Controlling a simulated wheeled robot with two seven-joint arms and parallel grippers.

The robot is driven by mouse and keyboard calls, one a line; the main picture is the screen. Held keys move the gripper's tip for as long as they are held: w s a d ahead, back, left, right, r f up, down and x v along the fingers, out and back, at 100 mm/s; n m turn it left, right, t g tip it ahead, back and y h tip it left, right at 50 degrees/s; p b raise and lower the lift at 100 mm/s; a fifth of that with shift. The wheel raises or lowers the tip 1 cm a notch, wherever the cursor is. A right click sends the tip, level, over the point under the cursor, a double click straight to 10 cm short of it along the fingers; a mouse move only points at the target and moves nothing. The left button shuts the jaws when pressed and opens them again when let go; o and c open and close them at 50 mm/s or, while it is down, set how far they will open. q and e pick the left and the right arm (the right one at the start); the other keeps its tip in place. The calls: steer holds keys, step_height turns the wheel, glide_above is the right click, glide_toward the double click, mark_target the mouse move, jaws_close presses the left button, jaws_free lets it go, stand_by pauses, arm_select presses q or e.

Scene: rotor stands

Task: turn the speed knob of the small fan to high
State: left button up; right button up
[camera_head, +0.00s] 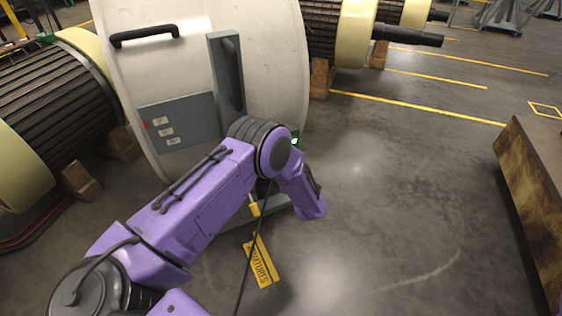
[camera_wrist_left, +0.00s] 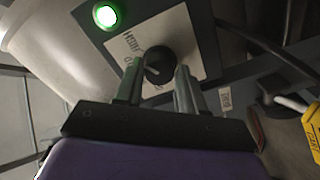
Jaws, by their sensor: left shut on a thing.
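The black round speed knob (camera_wrist_left: 158,58) sits on a pale label plate (camera_wrist_left: 128,45) in the left wrist view. A small pale mark shows on its lower left; the printed words are too blurred to read surely. A lit green lamp (camera_wrist_left: 105,15) is beside the plate. My left gripper (camera_wrist_left: 160,69) has one finger on each side of the knob and is shut on it. In the head view the knob and the fingertips are hidden behind my purple left arm; the green lamp (camera_head: 295,141) shows just past its wrist joint. My right gripper is not in view.
A large white round housing (camera_head: 265,55) with a grey switch panel (camera_head: 178,122) and a black handle stands behind my arm. Ribbed rotors (camera_head: 50,100) lie on wooden blocks. A yellow sign (camera_head: 261,262) is below. Grey floor is clear toward a rusty block (camera_head: 535,190).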

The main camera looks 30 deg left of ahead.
arm_select(q)
steer(key=shift+f, duration=0.1)
steer(key=o, duration=1.1)
steer(key=shift+c, duration=0.2)
steer(key=p+v, duration=0.2)
steer(key=v, duration=0.8)
steer(key=shift+s+d, duration=0.2)
steer(key=shift+s, duration=0.05)
steer(key=shift+w, duration=0.1)
